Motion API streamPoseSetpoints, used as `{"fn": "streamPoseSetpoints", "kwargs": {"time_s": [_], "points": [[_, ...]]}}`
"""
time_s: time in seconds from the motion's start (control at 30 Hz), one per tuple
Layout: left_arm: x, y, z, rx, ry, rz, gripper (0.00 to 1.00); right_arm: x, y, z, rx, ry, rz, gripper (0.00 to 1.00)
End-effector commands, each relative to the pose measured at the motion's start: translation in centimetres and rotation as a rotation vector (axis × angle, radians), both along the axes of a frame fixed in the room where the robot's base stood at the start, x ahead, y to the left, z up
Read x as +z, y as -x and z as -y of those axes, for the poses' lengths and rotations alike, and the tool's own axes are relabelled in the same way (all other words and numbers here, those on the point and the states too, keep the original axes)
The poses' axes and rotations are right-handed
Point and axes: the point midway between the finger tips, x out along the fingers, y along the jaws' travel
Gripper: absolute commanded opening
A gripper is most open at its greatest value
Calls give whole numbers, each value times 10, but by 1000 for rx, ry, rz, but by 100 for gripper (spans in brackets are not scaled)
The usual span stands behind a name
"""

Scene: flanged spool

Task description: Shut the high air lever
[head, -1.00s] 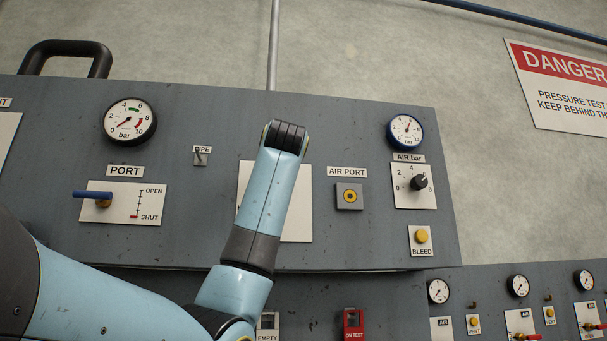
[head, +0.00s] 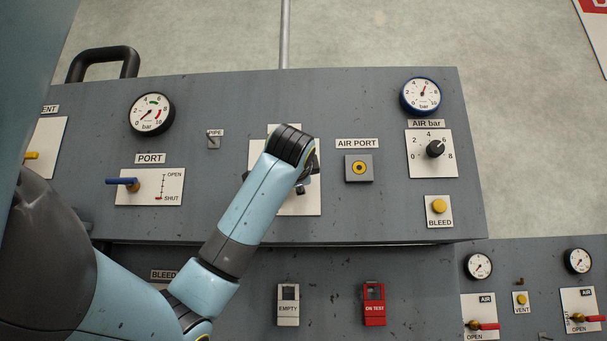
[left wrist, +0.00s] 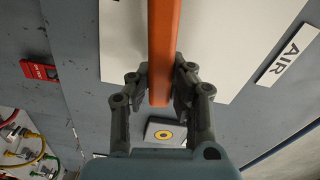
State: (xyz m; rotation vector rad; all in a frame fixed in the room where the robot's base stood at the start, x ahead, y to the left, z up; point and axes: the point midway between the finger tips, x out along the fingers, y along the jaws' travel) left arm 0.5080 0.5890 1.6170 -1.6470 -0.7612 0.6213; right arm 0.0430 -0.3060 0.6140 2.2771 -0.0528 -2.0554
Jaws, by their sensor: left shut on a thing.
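An orange lever (left wrist: 162,50) runs down the middle of the left wrist view, in front of a white plate (left wrist: 220,45) beside an AIR sign (left wrist: 288,55). My left gripper (left wrist: 160,88) has its fingers on both sides of the lever's end and is shut on it. In the head view, my left arm reaches across the white plate (head: 309,205), left of the AIR PORT fitting. There the wrist hides the lever and most of the gripper. My right gripper is in neither view.
A blue PORT lever (head: 122,182) stands left of my forearm. The AIR PORT fitting (head: 359,168), AIR bar knob (head: 435,149) and BLEED button (head: 438,206) are to the right. Below are an EMPTY tag (head: 288,305) and a red ON TEST tag (head: 374,304).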

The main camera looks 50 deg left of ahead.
Motion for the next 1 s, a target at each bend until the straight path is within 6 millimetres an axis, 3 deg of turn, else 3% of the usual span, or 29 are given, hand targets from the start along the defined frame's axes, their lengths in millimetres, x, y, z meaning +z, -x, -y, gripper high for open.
{"fn": "streamPoseSetpoints", "kwargs": {"time_s": [0.4,0.97,1.0], "points": [[-19,-1,1,-6,-116,-149,0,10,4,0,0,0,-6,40],[-23,-1,1,-5,-133,-174,0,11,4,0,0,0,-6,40],[-24,-1,0,-5,-133,-175,19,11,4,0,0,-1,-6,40]]}}
